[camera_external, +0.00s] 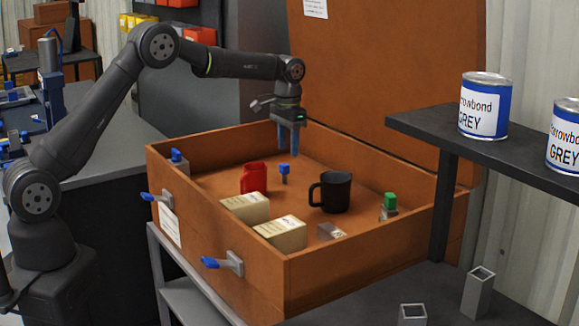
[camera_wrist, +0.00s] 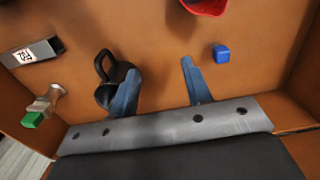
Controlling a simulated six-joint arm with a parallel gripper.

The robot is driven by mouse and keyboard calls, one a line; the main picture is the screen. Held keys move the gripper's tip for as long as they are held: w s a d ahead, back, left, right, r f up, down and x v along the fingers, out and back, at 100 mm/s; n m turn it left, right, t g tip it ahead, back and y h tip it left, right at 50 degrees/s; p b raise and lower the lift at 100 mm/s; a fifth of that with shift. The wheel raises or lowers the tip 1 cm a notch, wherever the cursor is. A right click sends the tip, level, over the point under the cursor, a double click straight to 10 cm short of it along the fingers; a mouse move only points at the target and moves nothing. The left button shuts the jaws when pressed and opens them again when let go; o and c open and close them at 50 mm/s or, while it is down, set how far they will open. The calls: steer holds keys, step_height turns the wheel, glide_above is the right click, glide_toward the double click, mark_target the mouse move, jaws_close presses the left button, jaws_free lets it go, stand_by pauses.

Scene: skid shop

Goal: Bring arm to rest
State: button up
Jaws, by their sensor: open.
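My gripper (camera_external: 290,138) is above the far part of an open orange-brown crate (camera_external: 215,272), pointing down. In the wrist view its two blue fingers (camera_wrist: 160,88) stand apart with nothing between them. A black mug (camera_external: 336,193) stands upright in the crate, and it also shows in the wrist view (camera_wrist: 108,70), partly behind one finger. A small blue-topped piece (camera_external: 284,169) stands on the crate floor below my gripper, and it shows as a blue block in the wrist view (camera_wrist: 221,53).
The crate also holds a red container (camera_external: 254,178), two cream boxes (camera_external: 245,207) (camera_external: 280,233), a small labelled grey block (camera_external: 331,231) and a green-topped piece (camera_external: 390,201). Its walls surround them, with a tall orange panel (camera_external: 400,70) behind. Paint cans (camera_external: 485,105) stand on a dark shelf at right.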

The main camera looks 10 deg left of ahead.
steer(key=s+a+f, duration=0.1)
steer(key=s+a, duration=1.4)
steer(key=a, duration=0.1)
step_height(320, 180, down, 6)
steer(key=shift+s+a, duration=0.15)
steer(key=shift+r, duration=0.1)
step_height(320, 180, up, 6)
steer(key=w+d, duration=0.9)
steer(key=shift+w+d+r, duration=0.15)
steer(key=shift+r, duration=0.15)
stand_by(0.5)
